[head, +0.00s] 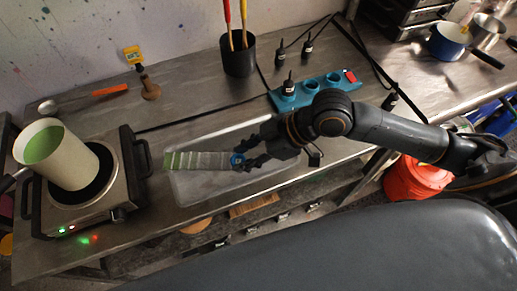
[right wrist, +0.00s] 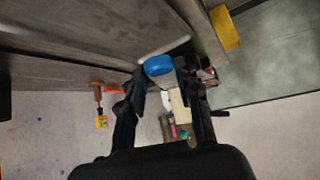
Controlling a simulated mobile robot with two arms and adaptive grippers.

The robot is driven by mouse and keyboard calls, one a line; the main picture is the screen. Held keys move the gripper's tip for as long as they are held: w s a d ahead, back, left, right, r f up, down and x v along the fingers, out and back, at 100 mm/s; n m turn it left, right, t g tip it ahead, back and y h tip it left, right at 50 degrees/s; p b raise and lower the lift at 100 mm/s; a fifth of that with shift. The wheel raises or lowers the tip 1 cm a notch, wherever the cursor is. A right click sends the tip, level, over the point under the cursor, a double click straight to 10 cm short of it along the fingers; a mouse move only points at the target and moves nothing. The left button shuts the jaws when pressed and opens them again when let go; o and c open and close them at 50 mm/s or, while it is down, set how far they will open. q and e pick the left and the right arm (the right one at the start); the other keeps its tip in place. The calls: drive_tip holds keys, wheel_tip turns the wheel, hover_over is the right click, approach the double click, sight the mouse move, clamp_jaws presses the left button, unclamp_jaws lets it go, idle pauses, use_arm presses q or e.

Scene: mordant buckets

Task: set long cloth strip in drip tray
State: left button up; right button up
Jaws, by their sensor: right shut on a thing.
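The long cloth strip (head: 200,161), banded in pale green and grey, stretches leftward from my right gripper (head: 244,158). A blue piece (head: 237,160) is at its gripper end, and a rounded blue piece (right wrist: 158,66) shows between the fingers in the right wrist view. My right gripper is shut on this end. The drip tray (head: 215,196), shallow and grey, lies below on the metal bench. The strip appears over the tray, its green end near the left rim. I cannot tell whether it touches the tray. My left gripper is not in view.
A hot plate (head: 60,215) with a pot of green liquid (head: 75,165) stands left of the tray. A black holder (head: 238,60) and a blue rack (head: 300,98) with bottles stand behind. An orange bucket (head: 408,180) is below the bench at right.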

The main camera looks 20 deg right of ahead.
drive_tip(key=w+d+f, duration=0.1)
drive_tip(key=d+f, duration=0.1)
drive_tip(key=w+d+f+p, duration=0.1)
drive_tip(key=w+d+f, duration=0.2)
drive_tip(key=d+f, duration=0.1)
drive_tip(key=shift+w+f, duration=0.1)
drive_tip(key=shift+w, duration=0.15)
drive_tip(key=shift+w+d+f, duration=0.25)
drive_tip(key=shift+d+f, duration=0.05)
drive_tip(key=shift+f, duration=0.15)
wheel_tip(320, 180, down, 3)
drive_tip(key=shift+d+f+p, duration=0.1)
drive_tip(key=shift+d+p, duration=0.05)
drive_tip(key=shift+p, duration=0.35)
drive_tip(key=shift+w+f, duration=0.1)
drive_tip(key=shift+f, duration=0.1)
drive_tip(key=o, duration=1)
